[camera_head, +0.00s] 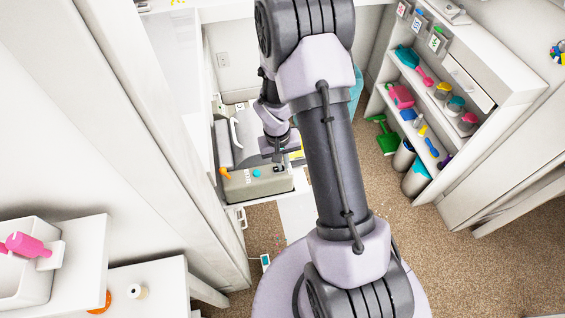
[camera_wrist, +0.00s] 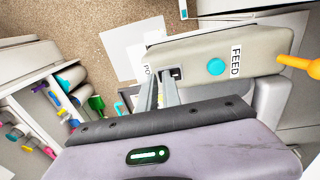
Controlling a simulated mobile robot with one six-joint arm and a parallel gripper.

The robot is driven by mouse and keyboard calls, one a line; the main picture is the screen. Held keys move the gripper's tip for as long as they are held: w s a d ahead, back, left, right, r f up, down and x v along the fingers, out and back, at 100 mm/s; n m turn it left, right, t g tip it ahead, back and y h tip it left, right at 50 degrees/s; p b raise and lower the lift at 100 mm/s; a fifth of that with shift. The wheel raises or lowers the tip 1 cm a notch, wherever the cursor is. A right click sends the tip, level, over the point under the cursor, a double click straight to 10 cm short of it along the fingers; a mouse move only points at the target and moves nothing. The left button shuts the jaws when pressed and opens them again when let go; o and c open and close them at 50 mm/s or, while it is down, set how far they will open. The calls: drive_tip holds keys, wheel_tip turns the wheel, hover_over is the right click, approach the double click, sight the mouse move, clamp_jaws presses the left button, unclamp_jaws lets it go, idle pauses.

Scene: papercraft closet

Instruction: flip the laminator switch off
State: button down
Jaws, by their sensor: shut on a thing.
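The laminator (camera_head: 262,187) is a beige-grey machine on a white surface, partly hidden by my arm. In the wrist view its panel (camera_wrist: 268,46) carries the label FEED, a round blue button (camera_wrist: 216,67) and an orange knob (camera_wrist: 298,65). A small black switch (camera_wrist: 177,73) sits in the panel beside a partly covered label. My gripper (camera_wrist: 165,82) is at the switch, its two grey fingers close together and shut on it. The fingers hide part of the switch, so its position cannot be read. My gripper (camera_head: 277,158) is also over the laminator's front in the head view.
White shelves (camera_head: 440,95) with colourful tools stand at the right. A green dustpan (camera_head: 386,138) and cylindrical bins (camera_head: 415,178) are beside them. White paper (camera_head: 298,213) lies in front of the laminator. Brown carpet (camera_head: 430,240) is open at the lower right.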

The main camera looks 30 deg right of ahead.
drive_tip(key=shift+s+f, duration=0.45)
drive_tip(key=shift+f, duration=0.2)
drive_tip(key=shift+w+a+b, duration=0.2)
drive_tip(key=shift+a+b, duration=0.2)
drive_tip(key=shift+a, duration=0.3)
drive_tip(key=shift+w+r, duration=0.1)
drive_tip(key=shift+r, duration=0.2)
drive_tip(key=r+p, duration=0.2)
drive_tip(key=w+r+p, duration=0.1)
drive_tip(key=shift+d, duration=0.35)
wheel_tip(320, 180, up, 11)
drive_tip(key=s+d+p, duration=0.1)
drive_tip(key=d+p, duration=0.1)
drive_tip(key=p, duration=0.2)
drive_tip(key=shift+d, duration=0.4)
